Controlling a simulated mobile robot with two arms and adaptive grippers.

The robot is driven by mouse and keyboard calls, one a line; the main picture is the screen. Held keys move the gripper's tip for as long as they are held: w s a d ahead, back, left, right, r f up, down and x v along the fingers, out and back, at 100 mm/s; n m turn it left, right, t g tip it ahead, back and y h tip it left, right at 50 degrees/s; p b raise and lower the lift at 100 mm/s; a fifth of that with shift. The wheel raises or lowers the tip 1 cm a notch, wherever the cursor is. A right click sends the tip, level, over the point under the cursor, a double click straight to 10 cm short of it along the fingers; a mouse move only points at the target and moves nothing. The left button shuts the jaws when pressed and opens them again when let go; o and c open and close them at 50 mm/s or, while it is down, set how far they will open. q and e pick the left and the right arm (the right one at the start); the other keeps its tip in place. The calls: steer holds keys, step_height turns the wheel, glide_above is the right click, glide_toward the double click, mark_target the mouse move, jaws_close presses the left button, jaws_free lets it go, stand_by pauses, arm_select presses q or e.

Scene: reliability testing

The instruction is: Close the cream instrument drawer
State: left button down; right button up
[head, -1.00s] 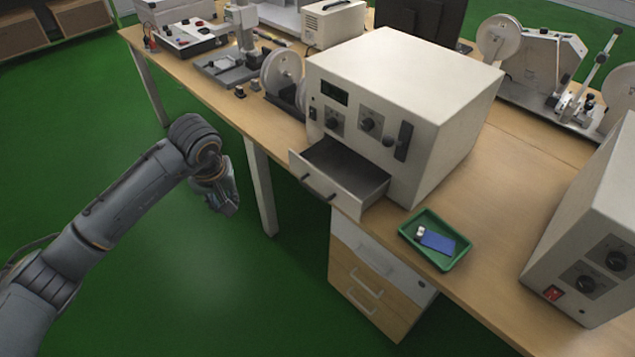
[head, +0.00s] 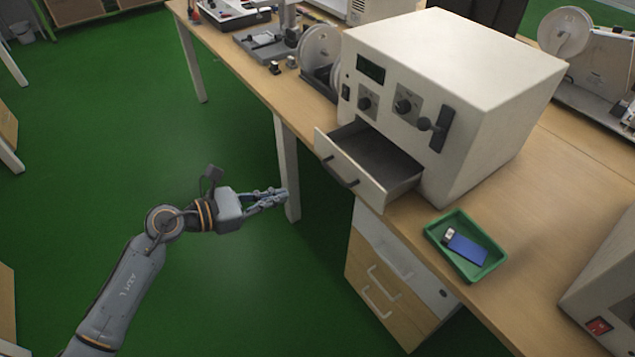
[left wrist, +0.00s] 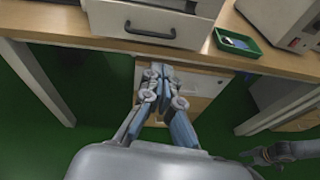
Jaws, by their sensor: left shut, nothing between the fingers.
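The cream instrument drawer (head: 350,173) is pulled out from the lower front of the cream instrument box (head: 446,85), past the table edge.
A green tray (head: 432,236) with a blue item (head: 468,250) stands on the table right of the drawer. A cabinet (head: 392,290) is under the table. A table leg (head: 288,165) stands behind my left gripper. Another cream box (head: 608,290) is at the right.

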arm_select(q)
steer(key=n+t, duration=0.1)
steer(key=p, duration=0.2)
glide_toward(333, 175)
steer(key=shift+n, duration=0.4)
steer(key=x, duration=0.5)
steer(key=shift+w+d, duration=0.15)
steer(key=shift+d, duration=0.15)
steer(key=shift+w+d+f, duration=0.1)
steer(key=shift+w+d, duration=0.1)
steer(key=shift+d, duration=0.05)
steer(key=shift+w+d+f, duration=0.1)
steer(key=shift+w+d, duration=0.1)
steer(key=shift+d, duration=0.05)
